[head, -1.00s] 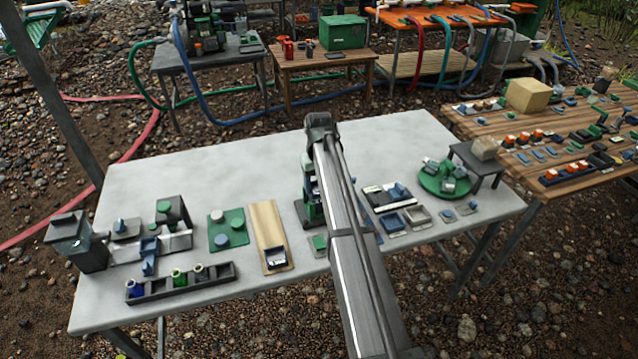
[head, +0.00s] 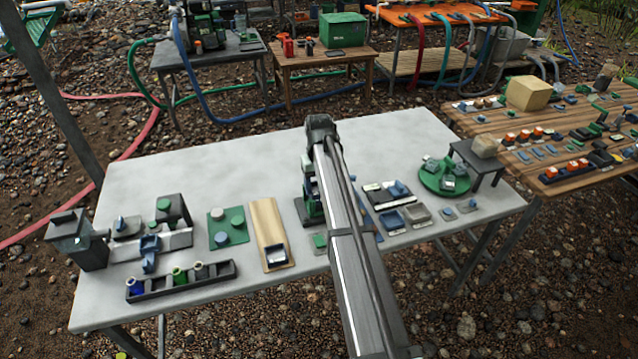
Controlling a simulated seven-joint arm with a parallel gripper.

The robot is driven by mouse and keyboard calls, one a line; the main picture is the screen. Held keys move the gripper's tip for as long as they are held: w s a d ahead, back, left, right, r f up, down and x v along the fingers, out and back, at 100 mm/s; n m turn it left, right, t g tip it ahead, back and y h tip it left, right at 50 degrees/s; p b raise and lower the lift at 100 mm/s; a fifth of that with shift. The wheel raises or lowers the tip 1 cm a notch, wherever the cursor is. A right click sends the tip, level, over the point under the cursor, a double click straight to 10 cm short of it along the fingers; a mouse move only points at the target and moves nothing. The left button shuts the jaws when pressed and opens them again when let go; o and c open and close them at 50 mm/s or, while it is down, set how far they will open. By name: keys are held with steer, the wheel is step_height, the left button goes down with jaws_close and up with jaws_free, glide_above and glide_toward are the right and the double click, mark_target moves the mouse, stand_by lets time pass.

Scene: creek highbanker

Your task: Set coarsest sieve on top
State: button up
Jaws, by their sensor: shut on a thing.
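My arm (head: 345,220) reaches from the bottom edge over the white table, and its raised joint is near the table's back edge. My gripper is hidden behind the arm, so its jaws and anything in them do not show. Partly covered by the arm is an upright stack (head: 311,208) of green, blue and dark parts on a dark base. I cannot tell which piece is the coarsest sieve.
A green round tray (head: 421,181) and a small dark stand (head: 478,157) are at the right. A wooden board (head: 266,220), a green plate (head: 218,241) and a dark rack (head: 215,280) with small vials are left. The back of the white table (head: 220,165) is clear.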

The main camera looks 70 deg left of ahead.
stand_by(0.3)
steer(key=o, duration=1.1)
steer(key=shift+c, duration=0.2)
step_height(320, 180, up, 7)
steer(key=shift+r, duration=0.2)
stand_by(0.5)
